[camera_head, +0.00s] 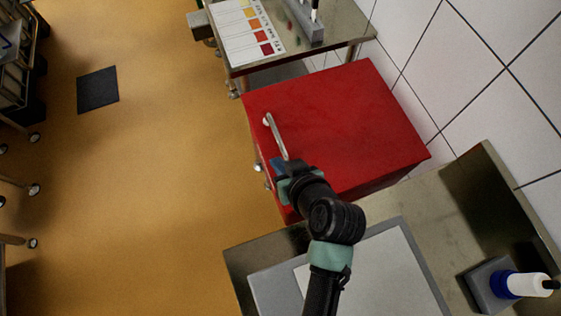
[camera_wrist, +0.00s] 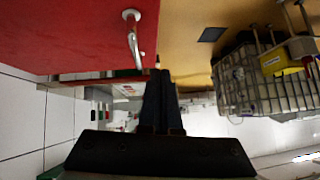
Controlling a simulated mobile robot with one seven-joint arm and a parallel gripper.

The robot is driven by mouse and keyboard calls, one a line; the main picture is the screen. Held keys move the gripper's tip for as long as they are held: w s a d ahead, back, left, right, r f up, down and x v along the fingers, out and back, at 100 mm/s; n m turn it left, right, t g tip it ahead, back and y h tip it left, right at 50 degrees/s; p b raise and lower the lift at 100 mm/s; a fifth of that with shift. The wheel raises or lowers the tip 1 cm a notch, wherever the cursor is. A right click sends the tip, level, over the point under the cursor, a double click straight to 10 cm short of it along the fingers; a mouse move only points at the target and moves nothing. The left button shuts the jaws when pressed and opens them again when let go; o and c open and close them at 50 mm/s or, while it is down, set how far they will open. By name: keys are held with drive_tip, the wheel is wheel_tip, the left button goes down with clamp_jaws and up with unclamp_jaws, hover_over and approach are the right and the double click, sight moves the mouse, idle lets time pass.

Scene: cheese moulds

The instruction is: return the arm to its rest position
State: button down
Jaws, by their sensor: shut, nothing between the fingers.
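My gripper (camera_head: 277,163) is at the end of my black and green arm, over the left part of a red cabinet (camera_head: 345,120). It is shut and empty. In the wrist view its two dark fingers (camera_wrist: 158,78) lie together. A pale metal handle (camera_head: 278,137) on the red cabinet is right by the fingertips in the head view. In the wrist view the handle (camera_wrist: 133,40) is to the left of the fingers, with a visible gap. I cannot tell the exact distance in depth.
A steel table (camera_head: 262,262) with a pale board stands below my arm, with a blue-collared white bottle (camera_head: 525,284) at right. A table with a colour chart (camera_head: 246,37) is behind the cabinet. Tiled wall (camera_head: 450,60) bounds the right. Orange floor (camera_head: 150,190) is mostly clear at left.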

drive_tip(key=w+r+t+h, duration=0.1)
drive_tip(key=w+r+t, duration=0.25)
drive_tip(key=r, duration=0.75)
drive_tip(key=w+r+t+h, duration=0.1)
drive_tip(key=w+r+t, duration=0.3)
drive_tip(key=r, duration=0.8)
drive_tip(key=w+r+t+h, duration=0.15)
drive_tip(key=w+r, duration=0.35)
drive_tip(key=r, duration=0.6)
drive_tip(key=s+r+m+t, duration=0.1)
drive_tip(key=s+r+t, duration=0.2)
drive_tip(key=r, duration=0.6)
drive_tip(key=s+r+m+t, duration=0.1)
drive_tip(key=s+r+t, duration=0.2)
drive_tip(key=r, duration=0.6)
drive_tip(key=s+a+r+t, duration=0.1)
drive_tip(key=s+r+t, duration=0.3)
drive_tip(key=r, duration=0.6)
drive_tip(key=shift+s+m+h, duration=0.35)
drive_tip(key=shift+s+m, duration=0.05)
drive_tip(key=shift+s, duration=0.75)
